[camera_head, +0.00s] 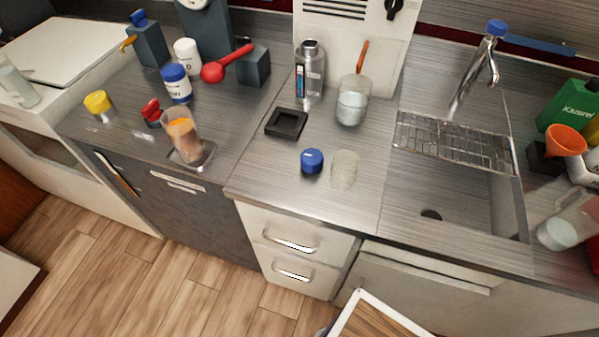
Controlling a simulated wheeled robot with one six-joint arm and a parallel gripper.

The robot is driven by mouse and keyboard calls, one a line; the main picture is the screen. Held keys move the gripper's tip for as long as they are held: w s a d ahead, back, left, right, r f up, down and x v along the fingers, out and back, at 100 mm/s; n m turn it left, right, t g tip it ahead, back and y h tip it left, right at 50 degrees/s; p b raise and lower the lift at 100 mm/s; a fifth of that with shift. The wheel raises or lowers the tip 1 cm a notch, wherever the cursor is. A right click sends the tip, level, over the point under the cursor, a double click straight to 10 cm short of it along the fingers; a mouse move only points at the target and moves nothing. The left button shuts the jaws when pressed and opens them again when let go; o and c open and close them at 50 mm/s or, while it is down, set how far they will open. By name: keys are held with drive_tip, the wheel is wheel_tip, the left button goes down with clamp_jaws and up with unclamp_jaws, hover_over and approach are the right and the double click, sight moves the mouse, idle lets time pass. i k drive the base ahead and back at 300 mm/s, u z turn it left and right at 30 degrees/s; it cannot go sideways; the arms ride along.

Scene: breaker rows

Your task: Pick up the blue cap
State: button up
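A small round blue cap (312,160) sits on the metal counter (258,178), left of the sink. Nothing covers the cap. My gripper does not show in this view.
A metal flask (309,72) and a glass jar with a stick (352,100) stand behind the cap. A wire rack (453,141) spans the sink on the right. An orange-filled glass (183,135) stands to the left. The counter in front of the cap is clear.

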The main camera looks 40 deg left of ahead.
sight(312, 159)
drive_tip(key=k, duration=1.1)
drive_tip(key=u, duration=0.8)
drive_tip(key=i, duration=1.1)
drive_tip(key=u, duration=0.25)
drive_tip(key=k, duration=0.5)
drive_tip(key=z, duration=0.45)
drive_tip(key=i, duration=0.45)
drive_tip(key=u, duration=0.05)
